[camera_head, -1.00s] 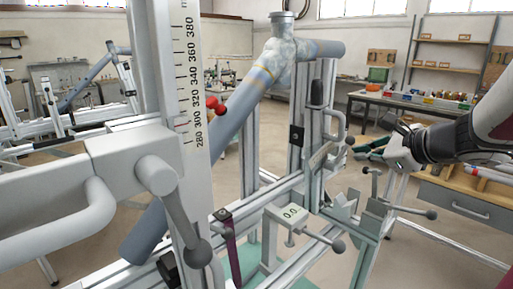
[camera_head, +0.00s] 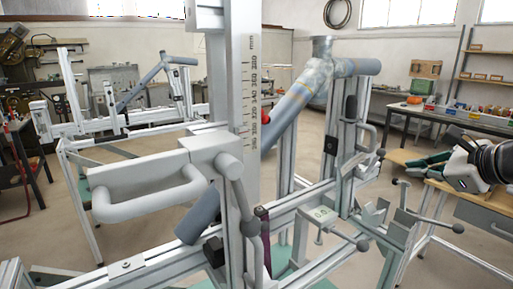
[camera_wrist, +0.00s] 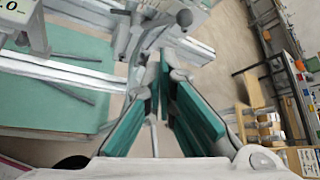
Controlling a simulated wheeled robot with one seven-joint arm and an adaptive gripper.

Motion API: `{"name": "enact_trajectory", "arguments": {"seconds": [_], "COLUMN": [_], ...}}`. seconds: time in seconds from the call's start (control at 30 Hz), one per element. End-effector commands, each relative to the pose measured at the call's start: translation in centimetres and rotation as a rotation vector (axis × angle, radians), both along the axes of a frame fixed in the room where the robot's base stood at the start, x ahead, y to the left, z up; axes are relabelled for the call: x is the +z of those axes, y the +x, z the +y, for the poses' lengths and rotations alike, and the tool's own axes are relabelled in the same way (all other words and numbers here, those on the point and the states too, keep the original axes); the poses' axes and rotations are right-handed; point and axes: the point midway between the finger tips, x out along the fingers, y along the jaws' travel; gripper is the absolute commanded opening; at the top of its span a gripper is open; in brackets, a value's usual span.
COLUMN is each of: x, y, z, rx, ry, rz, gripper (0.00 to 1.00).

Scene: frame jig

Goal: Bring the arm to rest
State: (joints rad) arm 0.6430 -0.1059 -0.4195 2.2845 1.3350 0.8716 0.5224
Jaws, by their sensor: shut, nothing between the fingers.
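My gripper (camera_head: 430,162) is at the right of the head view, with its white body and teal-padded fingers visible and part of the arm cut off by the picture edge. In the wrist view the teal fingers of my gripper (camera_wrist: 167,75) converge, shut and empty. The gripper is to the right of the frame jig (camera_head: 330,190), apart from it as far as the head view shows. The jig holds a blue-grey tube frame (camera_head: 290,120) with a slanted tube and a short top tube.
The jig's upright scale (camera_head: 250,100), grey handle (camera_head: 150,200) and several clamp levers stick out in front and to the right. A workbench (camera_head: 490,190) stands below and behind my gripper. Shelves (camera_head: 485,75) stand at the back right. Bare floor shows between jig and bench.

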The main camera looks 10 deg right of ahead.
Motion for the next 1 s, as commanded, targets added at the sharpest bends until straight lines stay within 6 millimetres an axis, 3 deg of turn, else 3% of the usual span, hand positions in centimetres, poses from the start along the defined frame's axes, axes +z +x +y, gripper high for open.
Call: {"name": "enact_trajectory", "arguments": {"seconds": [0.07, 0.17, 0.27, 0.33, 0.4, 0.5, 0.6, 0.8, 1.0], "x": [0.1, 0.4, 0.7, 0.7, 0.6, -0.1, -0.7, -1.4, -1.4], "y": [0.1, 0.3, 0.0, -1.0, -2.7, -6.4, -10.3, -15.9, -17.7], "z": [0.6, 3.3, 8.6, 13.3, 17.9, 23.1, 26.3, 27.5, 26.8], "rx": [0.021, 0.118, 0.318, 0.51, 0.726, 1.038, 1.325, 1.736, 1.892], "ry": [-0.01, -0.063, -0.178, -0.301, -0.452, -0.693, -0.952, -1.417, -1.642], "rz": [0.004, 0.024, 0.062, 0.093, 0.124, 0.162, 0.192, 0.244, 0.282], "gripper": [0.0, 0.0, 0.0, 0.0, 0.0, 0.0, 0.0, 0.0, 0.0]}}
